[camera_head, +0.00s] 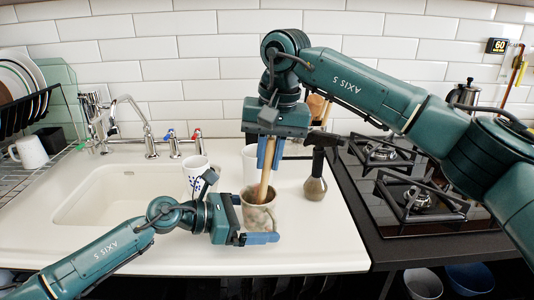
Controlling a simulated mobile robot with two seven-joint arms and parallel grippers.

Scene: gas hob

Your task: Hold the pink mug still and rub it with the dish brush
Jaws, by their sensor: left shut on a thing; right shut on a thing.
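The mug (260,218), a mottled beige-pink one, stands upright on the white counter in front of the tap area. My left gripper (256,222) comes in low from the left and is shut on the mug, with one blue finger across its front. My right gripper (267,153) is above the mug, pointing down, and is shut on the wooden handle of the dish brush (264,187). The handle runs down to the mug's opening. The brush's head is hidden, and I cannot tell whether it touches the mug.
A blue-patterned white mug (195,176) and a plain white cup (249,160) stand behind. A dark-topped bottle-like item (315,187) is close on the right, before the gas hob (415,195). The sink (100,195) lies left. The counter's front strip is clear.

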